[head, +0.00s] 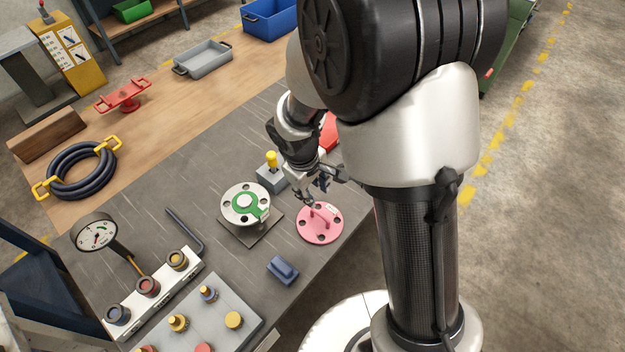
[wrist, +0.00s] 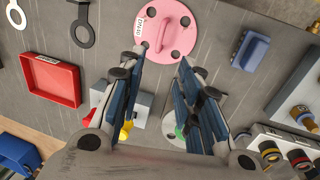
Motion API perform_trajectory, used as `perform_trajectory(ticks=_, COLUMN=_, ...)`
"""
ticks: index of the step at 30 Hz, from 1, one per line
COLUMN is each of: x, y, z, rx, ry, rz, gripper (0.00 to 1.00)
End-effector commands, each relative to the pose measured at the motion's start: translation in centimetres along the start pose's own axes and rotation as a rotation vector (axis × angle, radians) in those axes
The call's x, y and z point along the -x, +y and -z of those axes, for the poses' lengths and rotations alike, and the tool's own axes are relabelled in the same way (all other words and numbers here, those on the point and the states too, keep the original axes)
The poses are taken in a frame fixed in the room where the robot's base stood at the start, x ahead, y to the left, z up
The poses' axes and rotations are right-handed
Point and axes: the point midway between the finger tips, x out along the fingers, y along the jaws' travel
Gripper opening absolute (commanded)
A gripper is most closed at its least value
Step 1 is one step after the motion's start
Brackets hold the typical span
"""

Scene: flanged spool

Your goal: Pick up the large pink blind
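The large pink blind (head: 320,223) is a round disc with bolt holes, a raised handle and a white label. It lies flat on the dark bench top, near the edge by my arm. In the wrist view the blind (wrist: 184,52) is at the top centre, just beyond the fingertips, and the frame's top edge is close to it. My gripper (head: 318,190) is over the bench just behind the blind. In the wrist view my gripper (wrist: 163,62) has its fingers apart with nothing held between them. How high it is above the blind is hard to tell.
A grey spool flange with a green ring (head: 245,204) stands left of the blind. A grey block with a yellow knob (head: 271,175) is behind it. A blue block (head: 283,270) lies in front. A red tray (wrist: 50,80) is left in the wrist view.

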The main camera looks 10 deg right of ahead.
Motion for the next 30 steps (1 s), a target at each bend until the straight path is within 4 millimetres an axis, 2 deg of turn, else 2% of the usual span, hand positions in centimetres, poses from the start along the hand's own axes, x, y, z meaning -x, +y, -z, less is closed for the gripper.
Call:
perform_trajectory(ticks=5, x=-2.8, y=-0.2, z=-0.1, rx=0.005, ry=-0.005, rz=0.003, gripper=0.32)
perform_trajectory(ticks=15, x=-10.2, y=-0.2, z=-0.1, rx=0.004, ry=-0.005, rz=0.003, gripper=0.32)
perform_trajectory(ticks=19, x=-11.8, y=-0.1, z=-0.1, rx=0.004, ry=-0.003, rz=0.002, gripper=0.32)
perform_trajectory(ticks=26, x=-13.3, y=-0.1, z=-0.1, rx=0.004, ry=-0.004, rz=0.002, gripper=0.32)
perform_trajectory(ticks=30, x=-15.6, y=-0.2, z=-0.1, rx=0.003, ry=-0.003, rz=0.002, gripper=0.32)
